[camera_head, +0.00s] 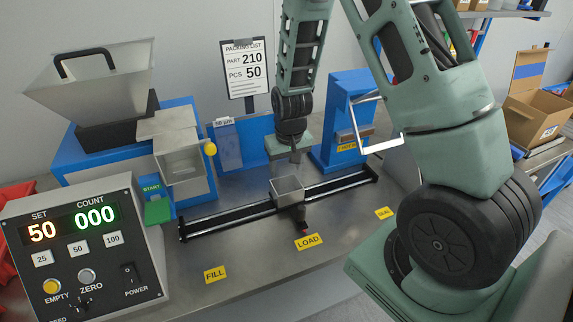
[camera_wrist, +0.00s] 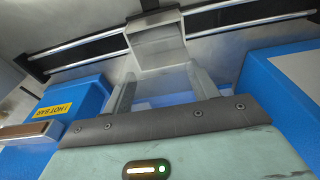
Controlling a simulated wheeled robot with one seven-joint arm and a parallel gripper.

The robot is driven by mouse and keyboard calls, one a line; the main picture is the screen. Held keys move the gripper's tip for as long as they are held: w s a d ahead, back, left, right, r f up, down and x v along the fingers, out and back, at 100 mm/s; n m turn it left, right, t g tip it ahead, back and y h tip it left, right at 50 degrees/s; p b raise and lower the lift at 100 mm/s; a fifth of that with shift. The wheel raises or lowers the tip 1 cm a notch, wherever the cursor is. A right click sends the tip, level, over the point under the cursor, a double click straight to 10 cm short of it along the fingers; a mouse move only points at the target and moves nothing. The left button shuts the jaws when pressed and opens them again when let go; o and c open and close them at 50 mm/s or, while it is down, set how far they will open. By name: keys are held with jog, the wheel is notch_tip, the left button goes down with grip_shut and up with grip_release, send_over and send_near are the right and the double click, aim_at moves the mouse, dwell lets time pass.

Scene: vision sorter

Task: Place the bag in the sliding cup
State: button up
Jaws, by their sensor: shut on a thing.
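The sliding cup (camera_head: 288,190) is a small grey open-topped box on the black rail, by the LOAD label. It also shows in the wrist view (camera_wrist: 157,45), just beyond my fingertips. My gripper (camera_head: 295,156) is over the bench, just behind and above the cup. In the wrist view my two fingers (camera_wrist: 162,84) stand apart, shut on the bag. The bag is thin and clear, and its outline can hardly be told from the grey behind it. Whether its lower end touches the cup cannot be told.
The rail (camera_head: 235,215) runs across the steel bench. A blue sealer (camera_head: 345,115) with a white bar handle stands at right. A hopper (camera_head: 95,80) and its chute are at left. The counter box (camera_head: 85,245) reads SET 50, COUNT 000. A blue bag holder (camera_head: 228,147) stands behind.

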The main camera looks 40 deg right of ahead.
jog(key=shift+f, duration=0.2)
jog(key=o, duration=1.5)
jog(key=shift+r, duration=0.1)
jog(key=shift+o, duration=0.2)
notch_tip(320, 180, up, 12)
jog(key=s, duration=0.2)
jog(key=s+a+r+n+y, duration=0.1)
jog(key=s+a+r+n, duration=0.15)
jog(key=a, duration=0.55)
jog(key=s+a+r+n, duration=0.15)
jog(key=s+a, duration=0.25)
jog(key=a, duration=0.4)
jog(key=s+a+n, duration=0.3)
jog(key=s+a, duration=0.1)
jog(key=s, duration=0.4)
jog(key=s+a+r+n+g, duration=0.1)
jog(key=s+a+n, duration=0.3)
jog(key=s, duration=0.3)
jog(key=shift+s+a+r+g, duration=0.2)
jog(key=shift+s+a+g, duration=0.1)
jog(key=shift+s, duration=0.1)
